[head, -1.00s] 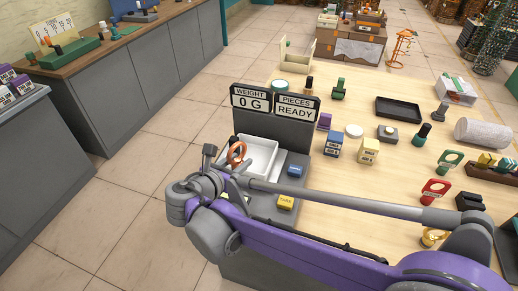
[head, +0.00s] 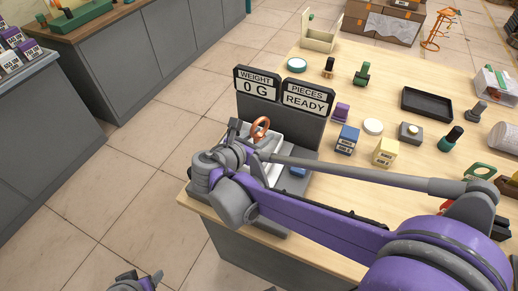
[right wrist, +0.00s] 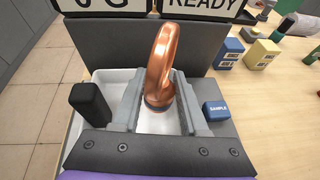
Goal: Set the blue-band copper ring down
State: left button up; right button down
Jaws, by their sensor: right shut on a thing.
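The copper ring (head: 260,128) stands upright in my right gripper (head: 247,142). In the right wrist view the ring (right wrist: 161,58) is between the two grey fingers (right wrist: 158,108), and its dark blue band (right wrist: 157,106) shows low between them. The gripper is over the white tray (right wrist: 110,78) of the scale; the tray also shows behind my arm in the head view (head: 275,144). The scale display (head: 258,84) reads 0 G, and the one beside it (head: 304,96) reads READY. Part of my left gripper (head: 140,282) shows at the bottom edge; its jaws are unclear.
A blue button (right wrist: 215,110) marked SAMPLE is right of the tray. The display panel (head: 275,118) stands behind the tray. On the table right of it are a blue box (head: 347,140), a yellow box (head: 386,152), a white disc (head: 373,126) and a black tray (head: 427,103).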

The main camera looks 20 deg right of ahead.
aim_at(260, 157)
jog(key=shift+f+b, duration=0.4)
jog(key=shift+f, duration=2.65)
jog(key=shift+f, duration=0.15)
jog(key=c, duration=0.7)
grip_release()
jog(key=shift+a+r, duration=0.15)
jog(key=shift+r, duration=0.15)
jog(key=v, duration=1.1)
jog(key=shift+s+a+r+p, duration=0.1)
jog(key=shift+s+a+p, duration=0.15)
jog(key=shift+p, duration=0.05)
